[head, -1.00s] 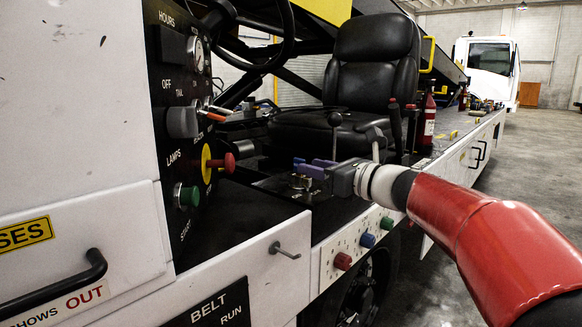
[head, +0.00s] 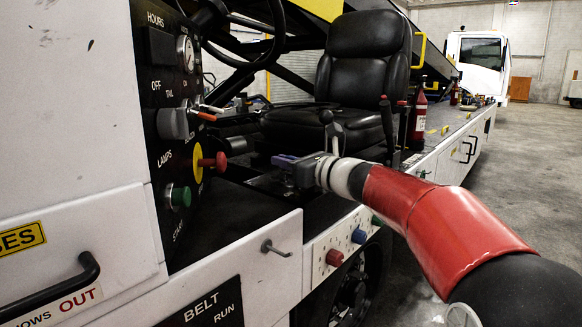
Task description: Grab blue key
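My gripper (head: 287,163), with blue-purple fingers on a grey body, is at the end of my red and white arm. It is over the dark ledge in front of the black seat, to the right of the red knob. From this angle its two fingers overlap, so I cannot tell how far apart they are. I cannot make out a separate blue key; my gripper covers that part of the ledge.
The black control panel has a red knob (head: 213,162), a green button (head: 179,196) and an orange-tipped lever (head: 206,115). Levers (head: 387,125) rise beside the seat (head: 364,75). Below my arm are a red knob (head: 334,257) and a blue knob (head: 359,236).

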